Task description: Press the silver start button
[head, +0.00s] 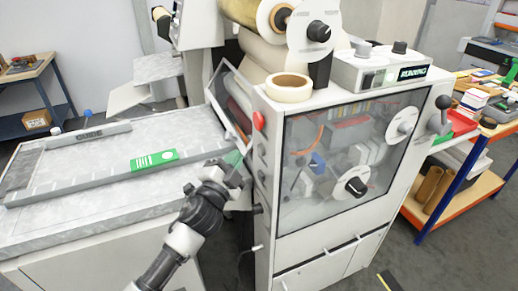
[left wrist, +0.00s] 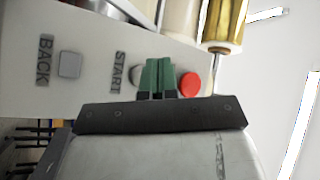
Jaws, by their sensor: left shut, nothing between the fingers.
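In the left wrist view, the silver start button (left wrist: 136,76) sits beside the word START on a pale panel. It is mostly hidden behind the green fingertips of my left gripper (left wrist: 157,77), which is shut and empty. The fingertips are over or against the button; I cannot tell whether they touch it. In the head view, my left gripper (head: 236,160) is at the left side of the white machine (head: 262,190), and the button is hidden there. My right gripper is not in view.
A red button (left wrist: 190,84) is close beside the fingertips, and a grey button (left wrist: 70,65) is by the word BACK. The machine's display (head: 412,73) reads RUNNING. A grey feed table (head: 80,210) with a green-and-white item (head: 154,160) stands at left.

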